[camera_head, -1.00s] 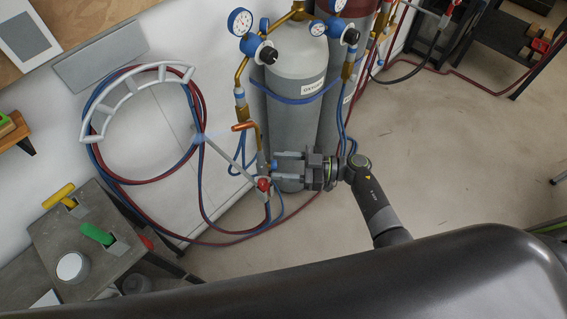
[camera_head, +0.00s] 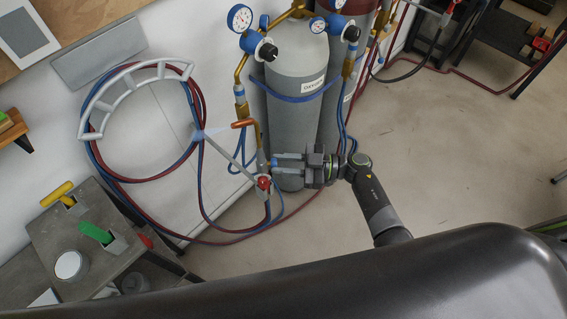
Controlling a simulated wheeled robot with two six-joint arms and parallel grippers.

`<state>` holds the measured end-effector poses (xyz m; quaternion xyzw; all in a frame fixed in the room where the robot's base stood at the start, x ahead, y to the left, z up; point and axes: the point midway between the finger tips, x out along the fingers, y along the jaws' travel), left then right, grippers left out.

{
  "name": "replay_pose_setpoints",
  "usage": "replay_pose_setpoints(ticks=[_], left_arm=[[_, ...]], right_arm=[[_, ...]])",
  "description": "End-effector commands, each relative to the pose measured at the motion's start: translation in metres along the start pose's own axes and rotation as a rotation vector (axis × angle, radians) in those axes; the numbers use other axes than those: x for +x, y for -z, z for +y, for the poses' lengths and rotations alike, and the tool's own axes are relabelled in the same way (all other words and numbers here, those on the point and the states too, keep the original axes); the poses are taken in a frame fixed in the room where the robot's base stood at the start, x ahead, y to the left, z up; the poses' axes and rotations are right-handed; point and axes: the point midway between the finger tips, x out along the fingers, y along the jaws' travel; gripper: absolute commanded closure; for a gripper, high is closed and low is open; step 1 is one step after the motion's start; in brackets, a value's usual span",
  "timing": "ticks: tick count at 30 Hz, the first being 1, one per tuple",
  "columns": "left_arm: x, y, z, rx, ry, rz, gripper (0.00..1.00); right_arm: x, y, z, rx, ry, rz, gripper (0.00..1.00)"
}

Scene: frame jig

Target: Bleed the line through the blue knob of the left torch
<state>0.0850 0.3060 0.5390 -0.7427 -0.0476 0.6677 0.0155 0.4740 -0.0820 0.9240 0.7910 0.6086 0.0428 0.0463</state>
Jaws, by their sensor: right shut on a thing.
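The left torch (camera_head: 261,158) stands roughly upright beside the oxygen cylinder, with its bent copper tip (camera_head: 243,124) at the top. Its red knob (camera_head: 263,183) shows on its lower part. My right gripper (camera_head: 279,164) comes in from the right, and its two fingers are shut on the torch's blue knob (camera_head: 274,161). Only a little of the blue knob shows between the fingertips. I cannot see whether the knob has turned. My left gripper is not in view.
The grey oxygen cylinder (camera_head: 297,117) stands right behind my right gripper, with gauges (camera_head: 240,18) above. Red and blue hoses hang in loops on a white wall rack (camera_head: 98,106). A grey bench (camera_head: 40,235) with yellow and green handles is at lower left. The floor at right is open.

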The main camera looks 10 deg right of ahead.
Motion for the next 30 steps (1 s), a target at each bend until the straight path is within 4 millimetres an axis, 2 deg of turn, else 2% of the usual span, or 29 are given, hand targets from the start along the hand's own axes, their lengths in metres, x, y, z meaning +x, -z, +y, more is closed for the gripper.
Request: replay_pose_setpoints(ticks=[30], left_arm=[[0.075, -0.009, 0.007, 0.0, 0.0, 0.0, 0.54]], right_arm=[[0.0, -0.005, 0.002, -0.898, 0.0, 0.082, 0.99]])
